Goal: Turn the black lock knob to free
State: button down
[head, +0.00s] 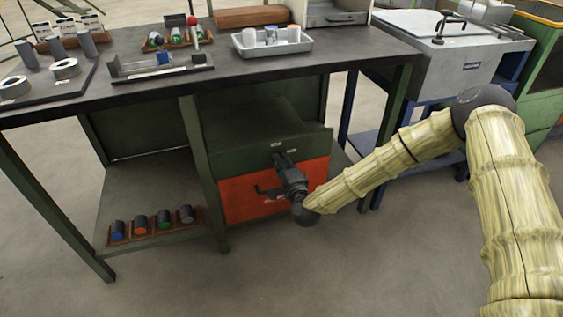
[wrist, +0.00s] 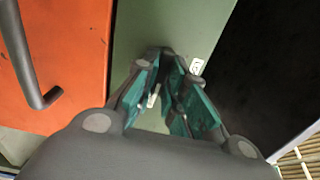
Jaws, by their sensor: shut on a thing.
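My gripper (head: 282,162) is at the green panel (head: 240,153) above the orange-red drawer front under the bench. In the wrist view its teal-padded fingers (wrist: 168,65) point at the same green panel (wrist: 215,25) and are closed in around the black lock knob (wrist: 167,53). Only a small dark part of the knob shows between the fingertips; its pointer direction is hidden. Small white labels (wrist: 196,66) sit on the panel beside the fingers, one partly seen between them.
The orange-red drawer (head: 240,195) has a dark bar handle (wrist: 37,85) close to my gripper. A lower shelf (head: 125,200) holds several coloured-end cylinders. The bench top (head: 215,75) above carries trays and parts. Floor in front is clear.

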jog(key=c, duration=1.5)
grip_release()
jog(key=v, duration=1.2)
